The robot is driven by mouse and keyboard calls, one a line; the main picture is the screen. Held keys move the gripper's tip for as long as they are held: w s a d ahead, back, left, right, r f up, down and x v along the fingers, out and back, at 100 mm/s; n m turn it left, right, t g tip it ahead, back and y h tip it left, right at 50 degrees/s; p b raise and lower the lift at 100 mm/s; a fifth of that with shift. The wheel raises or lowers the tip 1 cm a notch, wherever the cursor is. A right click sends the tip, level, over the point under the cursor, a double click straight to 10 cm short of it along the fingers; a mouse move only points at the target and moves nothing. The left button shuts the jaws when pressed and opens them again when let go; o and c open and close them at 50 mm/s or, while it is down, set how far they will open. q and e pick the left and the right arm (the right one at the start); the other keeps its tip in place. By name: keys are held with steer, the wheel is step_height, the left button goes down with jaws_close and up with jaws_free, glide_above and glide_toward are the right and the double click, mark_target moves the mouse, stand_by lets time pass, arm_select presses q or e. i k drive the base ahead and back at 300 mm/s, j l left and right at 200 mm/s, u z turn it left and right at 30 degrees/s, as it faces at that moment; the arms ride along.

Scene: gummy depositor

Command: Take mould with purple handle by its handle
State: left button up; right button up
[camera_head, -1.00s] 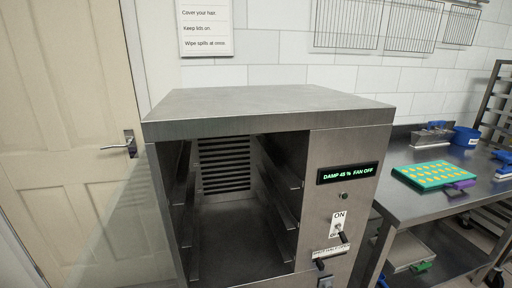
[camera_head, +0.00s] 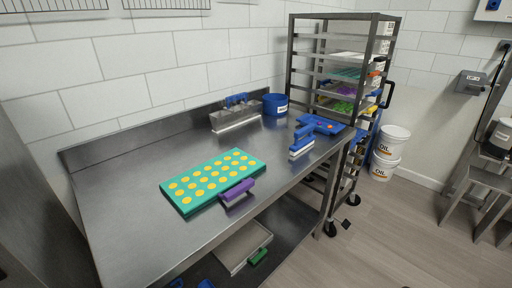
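The teal mould (camera_head: 185,201) lies flat on the steel table, its cavities filled with yellow-orange rounds. Its purple handle (camera_head: 237,191) sticks out from the mould's front right side, toward the table's front edge. Nothing touches the mould or its handle. Neither of my grippers is in view.
The steel table (camera_head: 121,239) is bare left of the mould. Behind stand a steel holder (camera_head: 236,117) and a blue tub (camera_head: 275,104). A blue-handled brush (camera_head: 301,142) and blue tray (camera_head: 325,124) lie right. A rack (camera_head: 292,62) and white buckets (camera_head: 384,167) stand beyond. A tray (camera_head: 243,246) sits on the lower shelf.

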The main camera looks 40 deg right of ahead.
mark_target(227, 175)
steer(key=k+l, duration=0.1)
steer(key=l, duration=0.55)
steer(key=k+l, duration=0.1)
steer(key=l, duration=1.2)
steer(key=k+z, duration=0.05)
steer(key=k, duration=0.05)
